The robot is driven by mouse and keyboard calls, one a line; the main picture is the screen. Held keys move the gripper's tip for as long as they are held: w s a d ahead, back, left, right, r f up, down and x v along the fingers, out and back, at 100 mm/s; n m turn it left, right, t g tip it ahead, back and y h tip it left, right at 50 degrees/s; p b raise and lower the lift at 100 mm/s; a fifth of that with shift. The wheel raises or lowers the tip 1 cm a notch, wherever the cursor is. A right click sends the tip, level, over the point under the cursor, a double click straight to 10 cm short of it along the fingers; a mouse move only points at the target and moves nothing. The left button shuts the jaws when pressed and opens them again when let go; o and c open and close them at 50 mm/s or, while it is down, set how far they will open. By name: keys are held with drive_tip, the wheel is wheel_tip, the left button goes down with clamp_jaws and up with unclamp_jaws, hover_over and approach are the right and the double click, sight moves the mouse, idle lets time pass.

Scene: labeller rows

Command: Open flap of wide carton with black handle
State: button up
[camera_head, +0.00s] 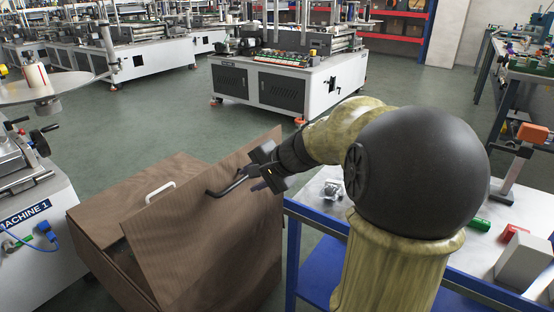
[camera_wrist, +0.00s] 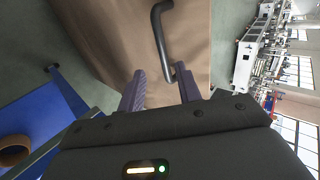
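The wide brown carton (camera_head: 92,222) stands at the lower left in the head view. Its flap with the black handle is raised and tilted (camera_head: 200,240), and a dark gap shows beside its left edge. The black handle (camera_head: 226,187) is on the flap's upper part and also shows in the wrist view (camera_wrist: 158,30). My gripper (camera_head: 258,184) is at the flap's upper right, beside the handle. In the wrist view my gripper (camera_wrist: 161,80) has its fingers apart with nothing held. One end of the handle lies close to the right finger; contact cannot be told.
A second flap with a white handle (camera_head: 160,191) lies closed on the carton. A blue-framed table (camera_head: 330,222) stands right of the carton. A labelling machine (camera_head: 35,235) stands at the left. The floor (camera_head: 165,125) behind the carton is clear.

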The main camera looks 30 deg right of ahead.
drive_tip(key=p+v, duration=0.2)
drive_tip(key=v, duration=0.7)
drive_tip(key=shift+s+d+r+p, duration=0.2)
drive_tip(key=shift+s+p, duration=0.1)
drive_tip(key=shift+p, duration=0.1)
drive_tip(key=shift+a+f, duration=0.1)
drive_tip(key=s+a+f+n+g+h, duration=0.25)
drive_tip(key=s+a+f+n, duration=0.3)
drive_tip(key=f, duration=0.45)
drive_tip(key=s+a+f+n+g+h, duration=0.2)
drive_tip(key=s+a+f+n+g, duration=0.25)
drive_tip(key=a+f+n, duration=0.35)
wheel_tip(320, 180, up, 36)
drive_tip(key=d+t+p, duration=0.1)
drive_tip(key=p, duration=3.6)
drive_tip(key=shift+s+d+m, duration=0.2)
drive_tip(key=shift+s+m, duration=0.05)
drive_tip(key=shift+m, duration=0.2)
drive_tip(key=shift+d, duration=0.1)
